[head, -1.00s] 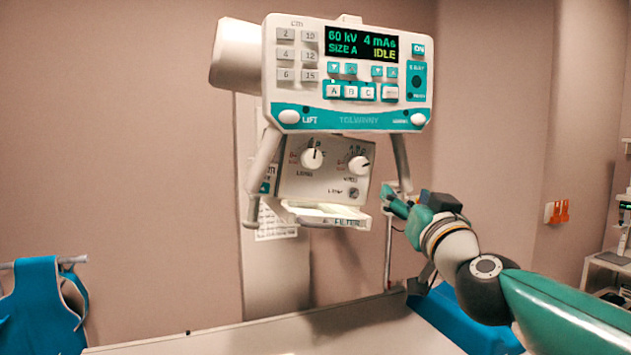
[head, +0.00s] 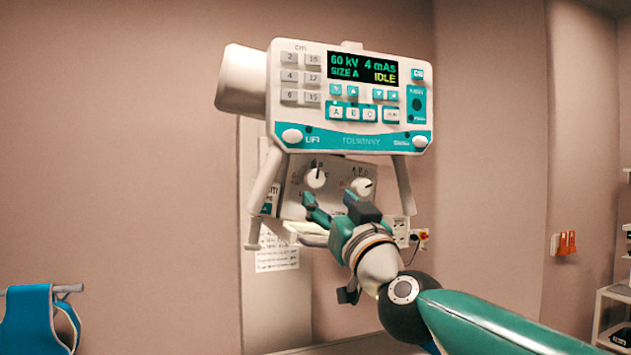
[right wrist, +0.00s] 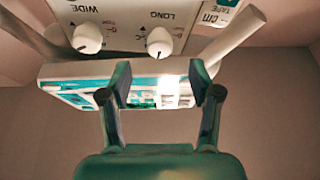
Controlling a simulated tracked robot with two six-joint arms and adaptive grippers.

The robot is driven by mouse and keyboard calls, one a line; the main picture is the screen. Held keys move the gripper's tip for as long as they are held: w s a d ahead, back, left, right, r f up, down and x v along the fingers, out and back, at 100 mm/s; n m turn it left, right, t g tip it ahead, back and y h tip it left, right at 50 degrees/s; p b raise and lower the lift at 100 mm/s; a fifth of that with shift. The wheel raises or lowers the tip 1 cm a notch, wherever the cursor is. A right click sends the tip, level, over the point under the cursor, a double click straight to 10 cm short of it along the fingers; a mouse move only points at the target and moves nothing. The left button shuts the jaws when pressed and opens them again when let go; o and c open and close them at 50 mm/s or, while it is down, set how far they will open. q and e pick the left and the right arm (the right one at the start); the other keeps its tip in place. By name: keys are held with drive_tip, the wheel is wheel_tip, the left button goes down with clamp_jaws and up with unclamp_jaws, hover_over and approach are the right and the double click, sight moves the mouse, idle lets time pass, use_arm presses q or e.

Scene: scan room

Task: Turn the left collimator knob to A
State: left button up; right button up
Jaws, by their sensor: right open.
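The left collimator knob (head: 316,177) is a white round knob with a dark pointer line, on the collimator's front panel under the console. Its line points roughly straight up; the scale letters are too small to read surely. In the right wrist view, which is upside down, this knob (right wrist: 159,42) sits by the word LONG, its line toward the picture's bottom. The right knob (head: 362,187) is by WIDE in the wrist view (right wrist: 88,38). My right gripper (head: 328,199) is open and empty, just below and in front of the left knob, not touching it. My left gripper is out of view.
The console (head: 350,100) above reads 60 kV, 4 mAs, SIZE A, IDLE. Slanted handle bars (head: 265,185) flank the panel on both sides. A tray ledge (head: 305,229) juts out below it. A blue apron (head: 28,318) hangs at the left; open space lies in front.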

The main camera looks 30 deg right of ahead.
sight(316, 183)
drive_tip(key=p+x, duration=0.1)
drive_tip(key=x, duration=0.6)
drive_tip(key=shift+w+d+r+p, duration=0.1)
drive_tip(key=shift+w+p, duration=0.05)
drive_tip(key=shift+p, duration=0.15)
